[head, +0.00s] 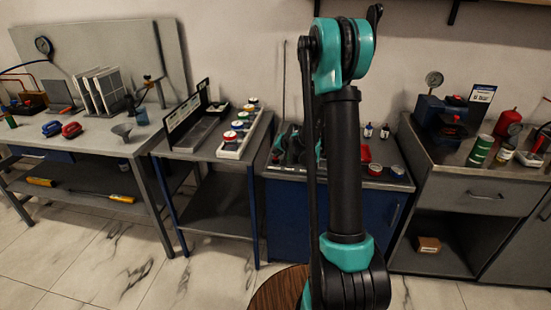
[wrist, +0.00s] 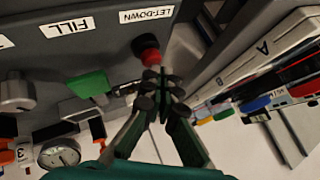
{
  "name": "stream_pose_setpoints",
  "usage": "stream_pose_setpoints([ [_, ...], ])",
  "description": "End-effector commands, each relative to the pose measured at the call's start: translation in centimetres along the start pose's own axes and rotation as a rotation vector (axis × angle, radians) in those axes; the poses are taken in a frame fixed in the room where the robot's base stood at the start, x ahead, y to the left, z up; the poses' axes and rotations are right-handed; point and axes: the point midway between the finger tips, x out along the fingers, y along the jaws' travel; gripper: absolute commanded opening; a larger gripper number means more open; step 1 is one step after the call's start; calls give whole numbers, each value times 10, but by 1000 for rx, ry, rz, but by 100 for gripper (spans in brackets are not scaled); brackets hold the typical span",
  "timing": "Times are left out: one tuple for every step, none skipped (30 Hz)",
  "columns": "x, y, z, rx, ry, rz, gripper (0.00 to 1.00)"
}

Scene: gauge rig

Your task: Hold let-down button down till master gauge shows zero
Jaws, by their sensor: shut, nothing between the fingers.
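A round dial gauge (wrist: 59,153) shows at the lower left of the wrist view. Its reading is too small to make out, and I cannot tell whether it is the master gauge.
On the panel are a FILL label (wrist: 68,27), a green lever (wrist: 88,84) and a grey knob (wrist: 17,93). A white rack marked A (wrist: 265,50) stands close on the right.

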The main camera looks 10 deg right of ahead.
Motion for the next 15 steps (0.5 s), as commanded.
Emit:
stream_pose_setpoints([
  [0, 0, 0, 0, 0, 0, 0],
  [1, 0, 0, 0, 0, 0, 0],
  [1, 1, 1, 0, 0, 0, 0],
  [1, 1, 1, 0, 0, 0, 0],
  [2, 1, 1, 0, 0, 0, 0],
  [2, 1, 1, 0, 0, 0, 0],
  [2, 2, 2, 0, 0, 0, 0],
  [2, 2, 2, 0, 0, 0, 0],
  [3, 2, 2, 0, 0, 0, 0],
  [3, 2, 2, 0, 0, 0, 0],
  [3, 2, 2, 0, 0, 0, 0],
  [3, 2, 2, 0, 0, 0, 0],
  [4, 3, 3, 0, 0, 0, 0],
  [4, 3, 3, 0, 0, 0, 0],
  [4, 3, 3, 0, 0, 0, 0],
])
